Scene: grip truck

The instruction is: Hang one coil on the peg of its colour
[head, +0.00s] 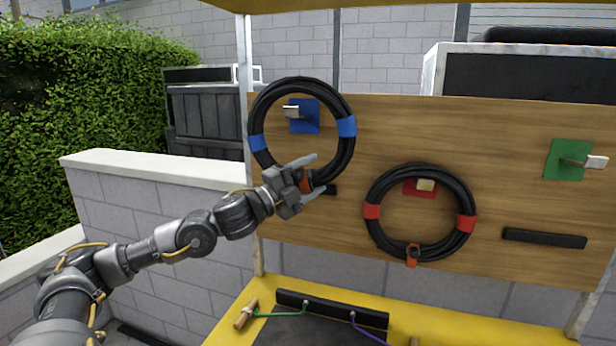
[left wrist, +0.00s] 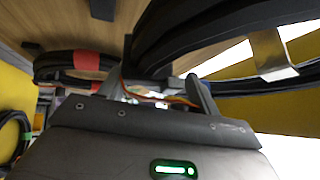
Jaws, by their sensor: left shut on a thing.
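A black coil with blue bands (head: 345,104) is upright in front of the board's left part. My left gripper (head: 316,176) is shut on its lower edge, by an orange tag. The blue plate and its pale-tipped peg (head: 291,111) show inside the ring's opening, below its top. I cannot tell whether the peg tip passes through the ring. In the left wrist view the held coil (left wrist: 205,25) runs above the gripper. A red-banded coil (head: 470,200) hangs around the red peg (head: 426,185). The green peg (head: 594,161) is bare. My right gripper is not in view.
The wooden board (head: 500,130) has black bars, one at lower right (head: 544,238). A yellow shelf (head: 470,328) with a black rail and a wooden handle (head: 246,314) lies below. A low wall (head: 150,170) stands at the left.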

